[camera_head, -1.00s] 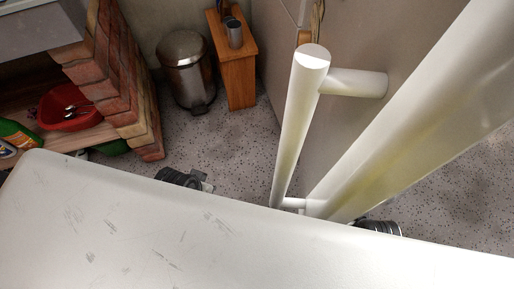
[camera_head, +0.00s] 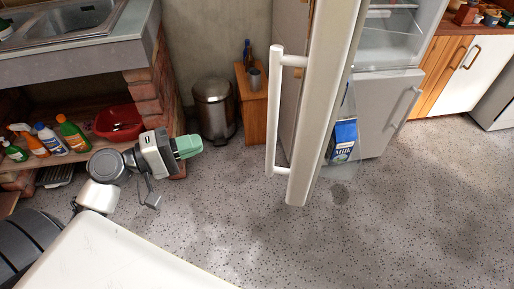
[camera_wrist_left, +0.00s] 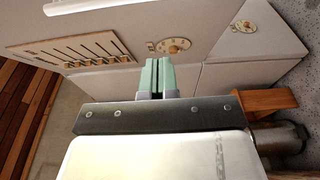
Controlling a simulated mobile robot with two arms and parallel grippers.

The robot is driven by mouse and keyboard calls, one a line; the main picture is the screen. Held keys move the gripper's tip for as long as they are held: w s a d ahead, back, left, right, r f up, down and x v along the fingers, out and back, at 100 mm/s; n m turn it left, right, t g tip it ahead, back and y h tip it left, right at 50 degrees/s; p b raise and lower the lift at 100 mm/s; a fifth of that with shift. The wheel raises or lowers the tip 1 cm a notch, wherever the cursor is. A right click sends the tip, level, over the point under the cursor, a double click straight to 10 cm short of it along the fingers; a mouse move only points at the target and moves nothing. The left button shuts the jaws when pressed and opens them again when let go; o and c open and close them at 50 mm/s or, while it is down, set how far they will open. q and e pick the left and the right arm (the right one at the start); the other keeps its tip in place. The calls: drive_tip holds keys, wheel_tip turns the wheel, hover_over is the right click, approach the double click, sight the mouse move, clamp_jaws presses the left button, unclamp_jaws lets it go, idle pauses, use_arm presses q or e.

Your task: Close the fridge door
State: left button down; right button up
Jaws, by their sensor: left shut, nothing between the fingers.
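The fridge door (camera_head: 320,110) stands open in the head view, its white edge facing me. A long white bar handle (camera_head: 273,120) runs down its left side. The fridge body (camera_head: 395,50) is behind it to the right, with its shelves showing. A blue milk carton (camera_head: 343,141) shows beside the inner side of the door. My left gripper (camera_head: 198,146), with green fingers, is to the left of the handle, apart from it. It is shut and empty; its fingers (camera_wrist_left: 156,62) also show together in the left wrist view. My right gripper is not in view.
A metal bin (camera_head: 213,108) and a small wooden cabinet (camera_head: 252,108) stand behind. A brick plinth with a sink (camera_head: 75,45) is at the left, with bottles and a red bowl (camera_head: 119,122) below. Speckled floor (camera_head: 400,220) is clear at the front right.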

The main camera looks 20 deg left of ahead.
use_arm(q)
drive_tip(key=s+d+p+x, duration=0.1)
drive_tip(key=d+p+x, duration=0.1)
drive_tip(key=x, duration=1)
drive_tip(key=shift+d+f+p, duration=0.2)
drive_tip(key=shift+p, duration=0.2)
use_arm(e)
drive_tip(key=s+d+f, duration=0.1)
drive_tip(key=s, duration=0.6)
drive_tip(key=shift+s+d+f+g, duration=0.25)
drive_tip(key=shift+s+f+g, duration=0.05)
use_arm(q)
drive_tip(key=shift+s+d, duration=0.1)
drive_tip(key=shift+d, duration=0.05)
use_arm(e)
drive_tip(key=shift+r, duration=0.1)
